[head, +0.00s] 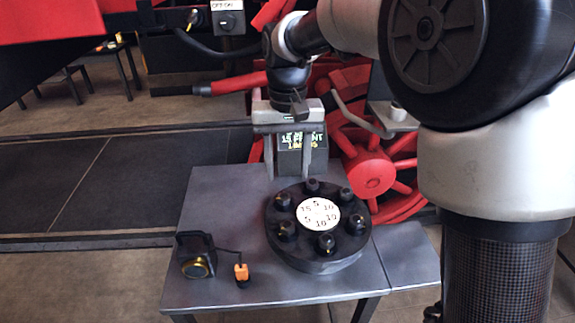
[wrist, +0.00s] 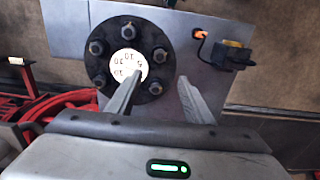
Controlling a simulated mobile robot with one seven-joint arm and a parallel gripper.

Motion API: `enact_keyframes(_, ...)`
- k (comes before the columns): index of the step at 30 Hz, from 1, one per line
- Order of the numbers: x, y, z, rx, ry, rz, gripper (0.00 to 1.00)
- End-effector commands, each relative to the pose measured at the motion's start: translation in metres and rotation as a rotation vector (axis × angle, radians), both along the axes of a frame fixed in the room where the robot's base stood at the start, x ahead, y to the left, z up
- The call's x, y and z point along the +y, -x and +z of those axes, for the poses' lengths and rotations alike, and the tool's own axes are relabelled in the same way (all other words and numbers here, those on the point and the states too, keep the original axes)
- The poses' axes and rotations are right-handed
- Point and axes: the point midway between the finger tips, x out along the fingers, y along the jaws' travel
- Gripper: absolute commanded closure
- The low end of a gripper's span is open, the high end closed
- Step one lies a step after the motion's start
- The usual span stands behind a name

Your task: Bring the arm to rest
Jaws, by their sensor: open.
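My gripper (head: 288,160) hangs from my arm above the far edge of the grey table. Its two fingers point down and stand apart with nothing between them. In the wrist view my gripper (wrist: 160,92) shows both fingers spread, the left one overlapping the round black flange in the picture. The flange (head: 342,248) lies on the table with several bolts around a white numbered disc (head: 318,214). It also shows in the wrist view (wrist: 110,55). My gripper appears apart from it.
The grey table (head: 225,210) also carries a black device with a brass ring (head: 195,256) and a small orange piece (head: 241,272) on a cable. Red wheels (head: 370,172) are behind the table.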

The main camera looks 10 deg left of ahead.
Motion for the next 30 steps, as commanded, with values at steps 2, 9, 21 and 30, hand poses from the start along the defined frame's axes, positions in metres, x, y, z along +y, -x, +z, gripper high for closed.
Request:
enact_keyframes(2, 0.0, 0.0, 0.0, 0.0, 0.0, 0.0, 0.53)
enact_keyframes(9, -0.012, 0.003, 0.012, -0.018, -0.007, -0.011, 0.53)
enact_keyframes(21, -0.159, 0.099, 0.111, -0.282, -0.071, -0.144, 0.53)
enact_keyframes(30, -0.218, 0.176, 0.112, -0.458, -0.063, -0.221, 0.53)
